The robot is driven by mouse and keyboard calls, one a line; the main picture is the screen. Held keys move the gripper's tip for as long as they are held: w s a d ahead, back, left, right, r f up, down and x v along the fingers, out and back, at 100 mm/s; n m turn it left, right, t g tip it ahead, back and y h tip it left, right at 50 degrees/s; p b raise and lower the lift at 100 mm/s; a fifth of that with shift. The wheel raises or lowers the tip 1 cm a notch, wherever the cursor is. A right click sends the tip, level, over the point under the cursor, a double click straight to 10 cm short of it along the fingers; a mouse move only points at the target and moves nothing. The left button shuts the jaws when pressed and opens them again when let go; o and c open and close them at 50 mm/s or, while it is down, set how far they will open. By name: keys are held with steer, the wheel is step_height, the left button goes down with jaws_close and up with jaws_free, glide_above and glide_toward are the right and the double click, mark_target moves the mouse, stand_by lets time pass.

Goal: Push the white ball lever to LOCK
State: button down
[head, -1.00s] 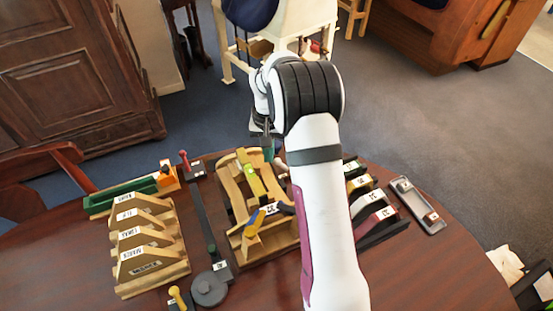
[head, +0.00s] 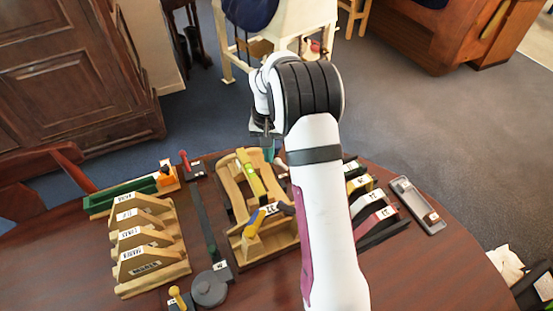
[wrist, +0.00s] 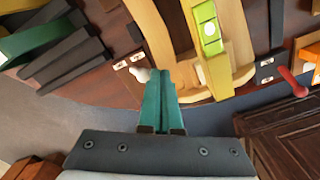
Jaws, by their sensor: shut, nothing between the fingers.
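In the wrist view, my gripper (wrist: 160,84) has its two teal fingers together, with nothing between them. The white ball lever (wrist: 141,74) is just left of the fingertips, very close to them. I cannot tell whether they touch. Its dark base with small white labels (wrist: 126,62) lies beyond it, partly hidden by the lever; the lettering is too small to read. In the head view, my gripper (head: 268,152) is at the far edge of the table, and my arm hides much of the lever's area.
A wooden cradle with a yellow-green level (wrist: 210,30) stands right of my fingers in the wrist view. A red lever (wrist: 296,86) is further right, and dark sloped blocks (wrist: 62,55) are at left. Wooden saddles (head: 150,245) stand left in the head view.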

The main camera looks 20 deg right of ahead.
mark_target(279, 159)
steer(key=shift+f, duration=1.5)
stand_by(0.4)
steer(key=shift+r, duration=0.25)
steer(key=shift+d, duration=2.1)
steer(key=shift+a, duration=0.6)
steer(key=shift+r, duration=3.5)
